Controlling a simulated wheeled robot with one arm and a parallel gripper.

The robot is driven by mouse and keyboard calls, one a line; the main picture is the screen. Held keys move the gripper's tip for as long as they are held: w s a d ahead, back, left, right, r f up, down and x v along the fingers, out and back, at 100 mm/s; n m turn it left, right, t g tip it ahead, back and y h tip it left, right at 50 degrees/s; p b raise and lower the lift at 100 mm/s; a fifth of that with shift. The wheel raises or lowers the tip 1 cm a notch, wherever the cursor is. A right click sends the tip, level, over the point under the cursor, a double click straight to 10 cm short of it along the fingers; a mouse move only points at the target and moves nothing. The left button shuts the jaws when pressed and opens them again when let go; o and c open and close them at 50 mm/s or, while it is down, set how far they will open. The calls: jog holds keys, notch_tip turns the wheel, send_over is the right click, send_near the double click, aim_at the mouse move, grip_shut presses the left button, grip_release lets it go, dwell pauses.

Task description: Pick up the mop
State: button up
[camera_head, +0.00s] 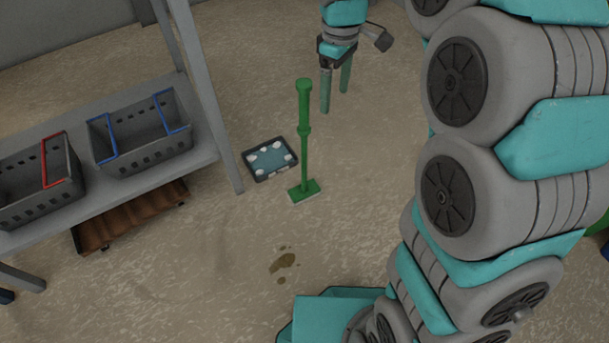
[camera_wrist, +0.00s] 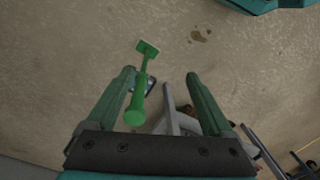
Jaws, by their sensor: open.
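The green mop (camera_head: 304,140) stands upright on the floor, its flat head at the bottom and its handle pointing up. In the wrist view the mop (camera_wrist: 141,95) shows from above, its handle top near the left finger and its head farther off. My gripper (camera_head: 335,98) is open and empty, above and to the right of the mop in the head view. In the wrist view the handle top appears between the fingers of my gripper (camera_wrist: 160,78), closer to the left one. I cannot tell the depth gap; no contact shows.
A dark tray (camera_head: 270,159) with white round items lies left of the mop. A grey shelf (camera_head: 212,150) holds two baskets, one with blue handles (camera_head: 145,150), one with red (camera_head: 35,185). A brown stain (camera_head: 284,262) marks the floor in front. Floor around the mop's right is clear.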

aim_at(308, 80)
jog(key=w+a+f+n, duration=0.1)
jog(key=w, duration=0.1)
jog(key=w+a+f+n, duration=0.1)
jog(key=w+a, duration=0.1)
jog(key=w, duration=0.1)
jog(key=w+a+f+n+b, duration=0.1)
jog(key=w+a+f, duration=0.1)
jog(key=shift+w+a, duration=0.25)
jog(key=shift+w, duration=0.1)
jog(key=shift+w+a+f+n, duration=0.3)
jog(key=shift+w+f, duration=0.05)
jog(key=shift+f, duration=0.1)
jog(key=shift+a+f+b, duration=0.15)
jog(key=shift+a+f, duration=0.05)
jog(key=shift+f, duration=1)
jog(key=shift+a+f+b, duration=0.15)
jog(key=shift+f, duration=1.1)
jog(key=shift+a+f+b, duration=0.15)
jog(key=shift+a+f, duration=0.05)
jog(key=shift+f, duration=1)
grip_shut()
